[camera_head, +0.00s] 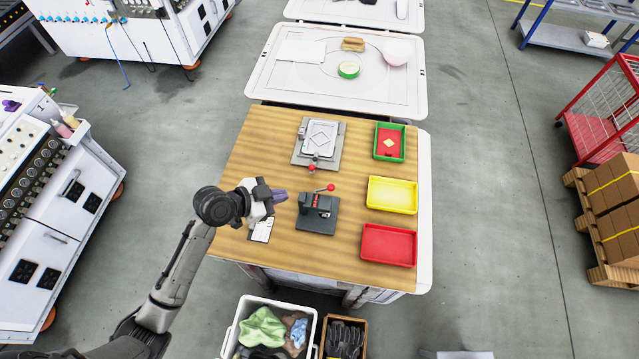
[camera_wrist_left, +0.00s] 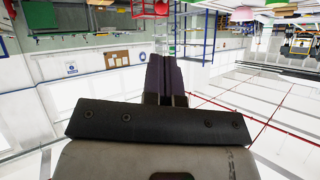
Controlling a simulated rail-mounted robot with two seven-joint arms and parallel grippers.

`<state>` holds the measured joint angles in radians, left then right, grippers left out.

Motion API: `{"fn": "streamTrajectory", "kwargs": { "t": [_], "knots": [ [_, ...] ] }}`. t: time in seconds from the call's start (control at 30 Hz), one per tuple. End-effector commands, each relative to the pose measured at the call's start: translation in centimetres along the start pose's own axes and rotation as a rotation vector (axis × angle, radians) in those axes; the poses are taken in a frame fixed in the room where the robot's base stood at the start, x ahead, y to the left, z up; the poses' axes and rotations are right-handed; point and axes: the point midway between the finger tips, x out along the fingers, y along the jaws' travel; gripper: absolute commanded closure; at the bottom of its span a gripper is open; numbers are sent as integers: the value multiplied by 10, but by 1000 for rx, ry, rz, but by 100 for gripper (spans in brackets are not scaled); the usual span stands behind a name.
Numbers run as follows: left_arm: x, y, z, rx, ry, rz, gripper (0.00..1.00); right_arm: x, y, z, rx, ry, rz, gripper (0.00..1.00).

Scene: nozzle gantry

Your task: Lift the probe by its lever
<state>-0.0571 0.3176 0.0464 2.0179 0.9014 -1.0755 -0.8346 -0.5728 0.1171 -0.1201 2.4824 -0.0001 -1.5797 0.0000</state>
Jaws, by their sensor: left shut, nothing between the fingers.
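A black device (camera_head: 317,204) stands on a dark grey plate on the wooden table. Its lever ends in a red ball (camera_head: 331,187) raised at its upper right. I take this device to be the probe with its lever. My left gripper (camera_head: 279,197) is just left of the device, over the table, with its purple fingers shut and pointing right. The fingers look apart from the lever and hold nothing. In the left wrist view the shut fingers (camera_wrist_left: 166,75) show against the room, and the device cannot be made out there. My right gripper is not in view.
A grey fixture (camera_head: 319,139) with a red knob (camera_head: 311,168) stands behind the device. Green (camera_head: 403,143), yellow (camera_head: 392,195) and red (camera_head: 389,245) trays line the table's right side. A white card (camera_head: 261,230) lies below my left gripper. Bare wood lies at the table's left.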

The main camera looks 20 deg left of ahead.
Motion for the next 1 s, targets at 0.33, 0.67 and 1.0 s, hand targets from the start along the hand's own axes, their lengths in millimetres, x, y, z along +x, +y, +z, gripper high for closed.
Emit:
{"fn": "streamTrajectory", "kwargs": {
  "t": [0.33,0.67,1.0],
  "knots": [
    [14,-3,-3,154,15,-19,100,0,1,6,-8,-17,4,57],
    [74,-3,-5,151,15,-18,100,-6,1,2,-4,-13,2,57],
    [124,-4,-6,151,14,-17,100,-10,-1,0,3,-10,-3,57]
  ]
}}
